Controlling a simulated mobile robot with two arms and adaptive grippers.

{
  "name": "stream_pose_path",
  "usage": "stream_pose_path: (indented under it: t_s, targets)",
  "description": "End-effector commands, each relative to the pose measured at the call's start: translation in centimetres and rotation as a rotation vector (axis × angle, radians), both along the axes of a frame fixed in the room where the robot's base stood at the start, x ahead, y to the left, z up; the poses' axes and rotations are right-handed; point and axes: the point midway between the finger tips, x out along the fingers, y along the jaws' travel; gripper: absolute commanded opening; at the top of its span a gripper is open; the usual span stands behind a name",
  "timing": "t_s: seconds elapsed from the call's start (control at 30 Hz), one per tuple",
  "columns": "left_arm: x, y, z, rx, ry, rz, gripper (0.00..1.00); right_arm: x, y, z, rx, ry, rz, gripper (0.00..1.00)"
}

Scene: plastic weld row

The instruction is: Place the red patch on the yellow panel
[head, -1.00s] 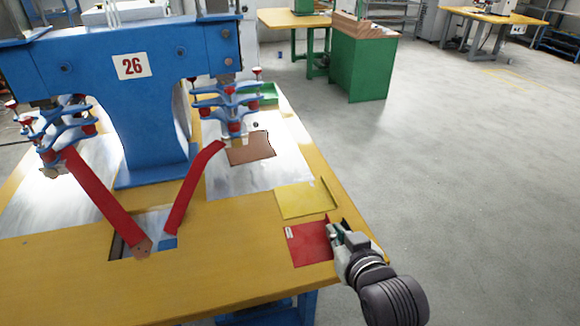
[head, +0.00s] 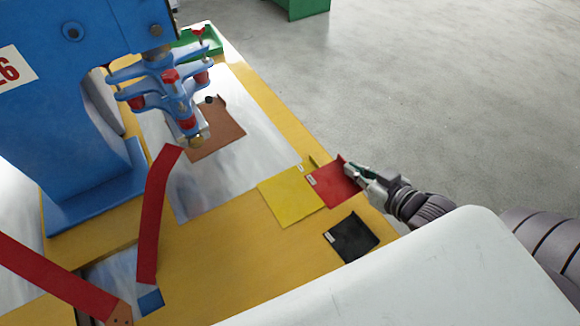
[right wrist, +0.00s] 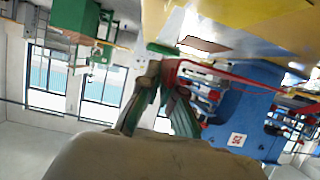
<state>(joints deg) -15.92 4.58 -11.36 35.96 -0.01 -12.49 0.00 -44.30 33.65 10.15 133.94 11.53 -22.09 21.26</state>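The red patch (head: 330,187) is a thin flat square with a small white label at its left corner. My right gripper (head: 350,172) is shut on its right edge and holds it out level. In the head view the patch overlaps the right side of the yellow panel (head: 289,198), which lies flat on the table; I cannot tell how high the patch is above it. In the right wrist view the gripper fingers (right wrist: 160,98) pinch the red patch, seen almost edge-on (right wrist: 225,76). My left gripper is not in view.
A black square mat (head: 352,238) lies near the table's front edge. A blue press with a clamp head (head: 168,88) stands on the left, over a brown sheet (head: 215,130) on a metal plate. A green tray (head: 197,42) is behind.

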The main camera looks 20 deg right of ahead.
Motion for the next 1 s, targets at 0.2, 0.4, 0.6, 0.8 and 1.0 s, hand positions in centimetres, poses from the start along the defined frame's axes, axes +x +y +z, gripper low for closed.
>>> stream_pose_path:
  t_s: [0.2, 0.4, 0.6, 0.8, 1.0]
  targets:
    - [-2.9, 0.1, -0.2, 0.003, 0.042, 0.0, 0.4, 2.6, 2.6, -2.1, 0.009, -0.005, 0.0, 0.0]
    - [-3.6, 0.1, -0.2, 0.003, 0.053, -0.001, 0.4, 5.6, 6.0, -4.8, 0.008, -0.003, 0.0, 0.0]
    - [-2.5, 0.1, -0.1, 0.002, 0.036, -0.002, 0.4, 7.4, 8.1, -6.6, 0.003, -0.002, 0.002, 0.0]
    - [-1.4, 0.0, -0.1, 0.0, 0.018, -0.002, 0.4, 7.7, 8.5, -8.2, 0.001, 0.002, 0.003, 0.0]
    - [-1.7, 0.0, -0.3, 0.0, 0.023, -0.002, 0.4, 7.7, 8.5, -10.7, 0.001, 0.0, 0.003, 0.0]
